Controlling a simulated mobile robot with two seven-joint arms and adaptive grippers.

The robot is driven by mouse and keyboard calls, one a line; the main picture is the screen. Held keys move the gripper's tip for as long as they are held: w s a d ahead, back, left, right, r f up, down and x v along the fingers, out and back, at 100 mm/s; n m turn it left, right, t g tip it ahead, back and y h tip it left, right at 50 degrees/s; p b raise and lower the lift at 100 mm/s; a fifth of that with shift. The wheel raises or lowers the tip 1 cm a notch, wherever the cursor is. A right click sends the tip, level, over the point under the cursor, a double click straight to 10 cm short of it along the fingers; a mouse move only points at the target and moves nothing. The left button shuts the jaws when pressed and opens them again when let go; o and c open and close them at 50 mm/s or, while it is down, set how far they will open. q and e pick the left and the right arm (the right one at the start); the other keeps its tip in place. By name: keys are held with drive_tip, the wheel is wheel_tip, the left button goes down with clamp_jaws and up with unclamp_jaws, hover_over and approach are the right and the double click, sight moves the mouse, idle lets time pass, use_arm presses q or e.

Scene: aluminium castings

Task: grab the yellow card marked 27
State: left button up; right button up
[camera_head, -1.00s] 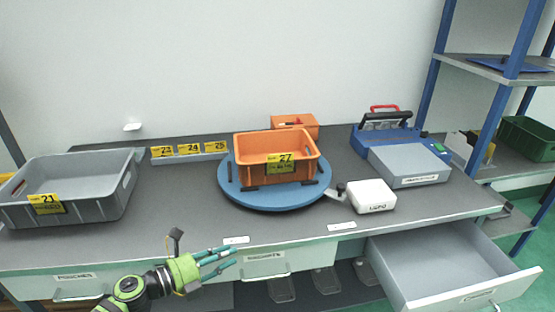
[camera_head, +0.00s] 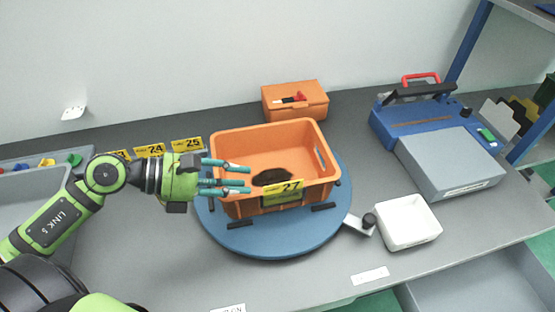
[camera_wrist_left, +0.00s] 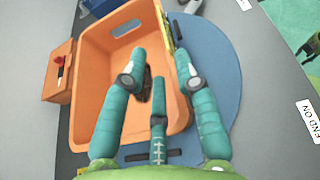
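The yellow card marked 27 (camera_head: 283,192) is on the front wall of the orange bin (camera_head: 232,142). The bin stands on a round blue turntable (camera_head: 256,241) and holds a dark item (camera_head: 271,177). My left gripper (camera_head: 246,180) is open and empty at the bin's left side, its fingers pointing right toward the card. In the left wrist view, the gripper's spread fingers (camera_wrist_left: 160,80) reach over the bin, and the card shows edge-on as a yellow strip (camera_wrist_left: 167,28) beyond them. I cannot tell whether any finger touches the bin.
Yellow cards 24 (camera_head: 150,151) and 25 (camera_head: 187,145) stand behind my left arm. A smaller orange box (camera_head: 296,101) is behind the bin. The front table strip is mostly clear.

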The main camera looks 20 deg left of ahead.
sight(276, 185)
use_arm(q)
drive_tip(key=shift+w+d+r, duration=0.1)
drive_tip(key=shift+w+r, duration=0.05)
drive_tip(key=shift+w+d+p, duration=0.1)
drive_tip(key=shift+d+p, duration=0.2)
drive_tip(key=p+x, duration=0.2)
drive_tip(key=x, duration=0.1)
drive_tip(key=p+x, duration=0.1)
drive_tip(key=x, duration=0.1)
drive_tip(key=shift+s+d, duration=0.15)
drive_tip(key=shift+s, duration=0.15)
drive_tip(key=shift+w+d+f, duration=0.2)
drive_tip(key=shift+d+f, duration=0.05)
drive_tip(key=shift+d, duration=0.2)
drive_tip(key=shift+f, duration=0.15)
use_arm(e)
drive_tip(key=r, duration=0.1)
drive_tip(key=d+r, duration=0.1)
drive_tip(key=s+r, duration=0.1)
drive_tip(key=r, duration=0.1)
drive_tip(key=shift+d, duration=0.15)
use_arm(q)
clamp_jaws()
use_arm(e)
drive_tip(key=shift+a, duration=0.3)
drive_tip(key=shift+s, duration=0.1)
